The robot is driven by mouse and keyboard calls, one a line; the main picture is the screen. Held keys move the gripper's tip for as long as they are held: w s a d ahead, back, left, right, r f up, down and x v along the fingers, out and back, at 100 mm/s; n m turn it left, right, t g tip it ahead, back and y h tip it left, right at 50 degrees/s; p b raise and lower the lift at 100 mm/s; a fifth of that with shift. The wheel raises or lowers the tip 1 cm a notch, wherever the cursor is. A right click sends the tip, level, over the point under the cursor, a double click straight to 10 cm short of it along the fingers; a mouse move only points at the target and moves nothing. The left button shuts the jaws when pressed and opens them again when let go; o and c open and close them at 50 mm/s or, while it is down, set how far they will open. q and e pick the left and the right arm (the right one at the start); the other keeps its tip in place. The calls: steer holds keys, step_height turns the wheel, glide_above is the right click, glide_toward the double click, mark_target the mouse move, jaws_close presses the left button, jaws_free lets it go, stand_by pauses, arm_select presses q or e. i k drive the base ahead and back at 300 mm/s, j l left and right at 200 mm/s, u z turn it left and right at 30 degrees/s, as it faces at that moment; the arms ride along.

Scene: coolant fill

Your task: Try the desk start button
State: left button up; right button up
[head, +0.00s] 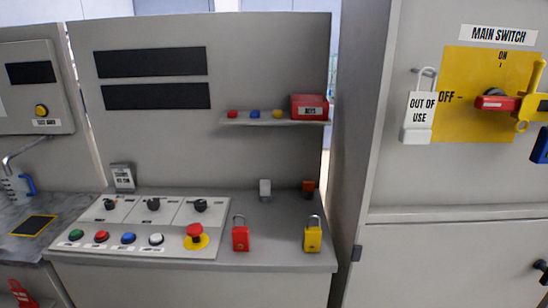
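The desk panel (130,245) in the head view has a row of push buttons along its front edge. A green button (76,235) is at the far left, then a red button (101,237), a blue button (128,238) and a white button (156,239). Their labels are too small to read, so I cannot tell which says start. A red mushroom button (195,233) on a yellow base is at the right. Three black rotary knobs, one of them the middle knob (153,204), sit behind the buttons. Neither gripper is in view.
A red padlock (240,238) and yellow padlock (313,238) stand right of the panel. The main switch (493,102) has its red handle horizontal, with a yellow hasp (535,85) and blue lock (541,146). An out-of-use tag (421,106) hangs beside it. A red box (309,106) sits on a shelf.

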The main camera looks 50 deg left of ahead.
mark_target(76, 233)
steer(key=u, duration=2.4)
